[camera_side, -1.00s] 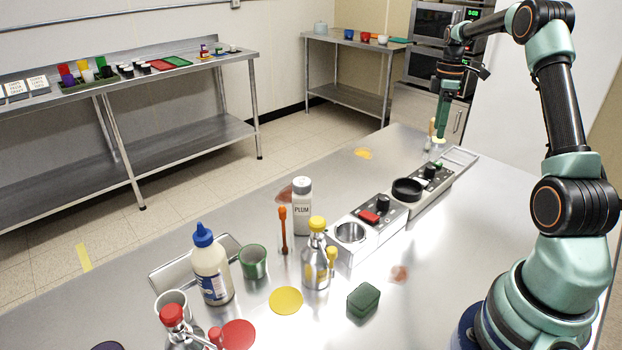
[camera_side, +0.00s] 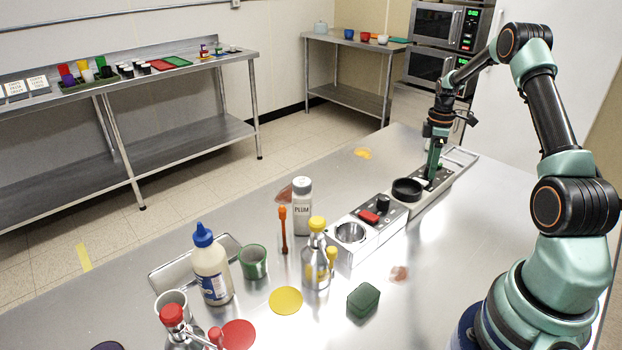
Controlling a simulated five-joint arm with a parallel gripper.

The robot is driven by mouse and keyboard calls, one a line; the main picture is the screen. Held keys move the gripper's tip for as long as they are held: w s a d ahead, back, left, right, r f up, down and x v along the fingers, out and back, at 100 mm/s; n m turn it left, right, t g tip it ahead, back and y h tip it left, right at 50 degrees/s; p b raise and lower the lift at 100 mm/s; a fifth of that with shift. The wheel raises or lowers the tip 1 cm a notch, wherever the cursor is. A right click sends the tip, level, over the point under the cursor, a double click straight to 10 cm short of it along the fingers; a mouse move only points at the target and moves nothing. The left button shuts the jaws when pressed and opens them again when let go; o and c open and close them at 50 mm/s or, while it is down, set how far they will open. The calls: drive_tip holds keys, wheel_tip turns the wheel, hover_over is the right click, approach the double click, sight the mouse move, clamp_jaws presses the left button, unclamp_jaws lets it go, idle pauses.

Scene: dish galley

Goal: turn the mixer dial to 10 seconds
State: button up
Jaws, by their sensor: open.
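Two low grey units stand end to end on the steel table. The far unit (camera_side: 425,203) has a round black cup (camera_side: 407,189) and a dark control panel (camera_side: 440,181). The near unit (camera_side: 345,262) has a metal bowl (camera_side: 351,232), a red switch (camera_side: 369,217) and a black knob (camera_side: 383,203). Neither unit's label is readable. My gripper (camera_side: 431,178) points down at the far unit's panel, just beyond the black cup. The jaws are open. They hide the dial there, so its setting and any contact cannot be told.
A wire rack (camera_side: 461,156) lies beyond the far unit. A PLUM bottle (camera_side: 302,207), a yellow-capped bottle (camera_side: 316,265) and a green box (camera_side: 363,300) stand nearer the front. The table left of the far unit is mostly clear.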

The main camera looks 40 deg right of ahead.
clamp_jaws()
drive_tip(key=shift+m, duration=0.4)
drive_tip(key=m, duration=0.4)
drive_tip(key=shift+s+m, duration=0.1)
drive_tip(key=shift+m, duration=0.3)
drive_tip(key=m, duration=1.2)
drive_tip(key=shift+s+m+t+h, duration=0.1)
drive_tip(key=shift+m+t+h, duration=0.2)
drive_tip(key=shift+m, duration=0.1)
drive_tip(key=m, duration=0.5)
drive_tip(key=shift+m, duration=0.4)
